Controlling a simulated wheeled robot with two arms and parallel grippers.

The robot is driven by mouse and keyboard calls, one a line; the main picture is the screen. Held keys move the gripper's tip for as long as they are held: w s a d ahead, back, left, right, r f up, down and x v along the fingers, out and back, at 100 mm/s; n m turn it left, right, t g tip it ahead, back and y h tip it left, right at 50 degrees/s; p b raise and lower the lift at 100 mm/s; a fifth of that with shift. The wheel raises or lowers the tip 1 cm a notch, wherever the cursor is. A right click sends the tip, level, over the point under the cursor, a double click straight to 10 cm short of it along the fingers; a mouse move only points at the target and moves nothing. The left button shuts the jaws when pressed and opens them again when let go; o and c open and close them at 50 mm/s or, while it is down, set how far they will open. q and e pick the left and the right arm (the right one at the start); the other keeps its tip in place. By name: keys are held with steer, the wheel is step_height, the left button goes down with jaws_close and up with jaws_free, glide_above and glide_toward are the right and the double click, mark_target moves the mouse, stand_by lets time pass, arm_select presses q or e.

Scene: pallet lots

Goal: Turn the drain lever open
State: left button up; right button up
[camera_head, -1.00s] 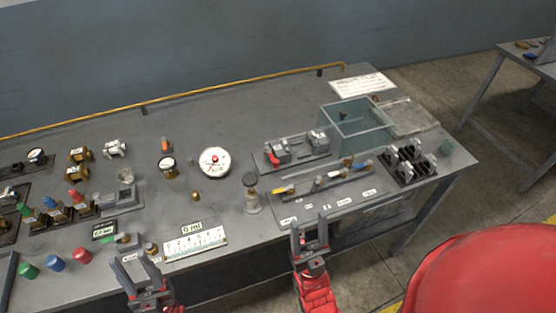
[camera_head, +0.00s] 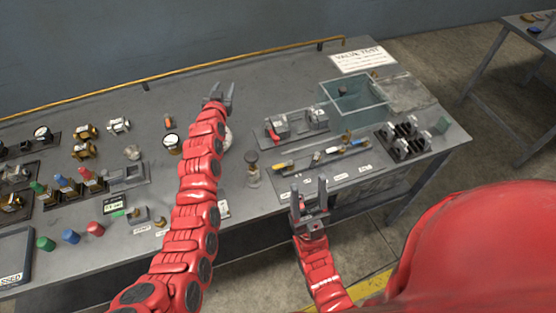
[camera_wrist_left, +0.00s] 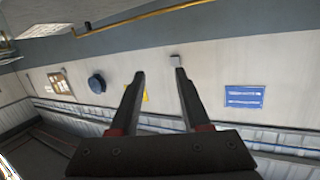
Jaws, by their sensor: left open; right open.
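A grey fixture (camera_head: 297,124) with a red lever-like part (camera_head: 273,133) at its left end stands right of the table's middle in the head view. I cannot tell for sure whether this is the drain lever. My left gripper (camera_head: 221,90) is open and empty over the back middle of the table, left of and beyond the fixture. The left wrist view shows its parted fingers (camera_wrist_left: 158,80) with only the wall and room behind them. My right gripper (camera_head: 308,186) is open and empty at the table's front edge, nearer than the fixture.
A clear tank (camera_head: 352,98) stands right of the fixture. A tool strip (camera_head: 325,158) and a black clamp rack (camera_head: 403,138) lie in front. Several valves and coloured caps fill the left. The back middle is mostly clear.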

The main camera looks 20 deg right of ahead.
arm_select(q)
steer(key=s+d+r+m+g+h, duration=0.1)
steer(key=s+d+m+g, duration=0.15)
steer(key=d, duration=0.25)
steer(key=s+d+r+m+g+h, duration=0.1)
steer(key=d+m+g, duration=0.1)
steer(key=d+g, duration=0.3)
step_height(320, 180, up, 5)
steer(key=m+g+y, duration=0.8)
glide_above(278, 166)
steer(key=shift+t, duration=0.25)
step_height(278, 166, down, 16)
steer(key=p, duration=0.4)
steer(key=shift+r, duration=0.1)
steer(key=shift+f+p, duration=0.3)
steer(key=shift+f, duration=0.45)
jaws_close()
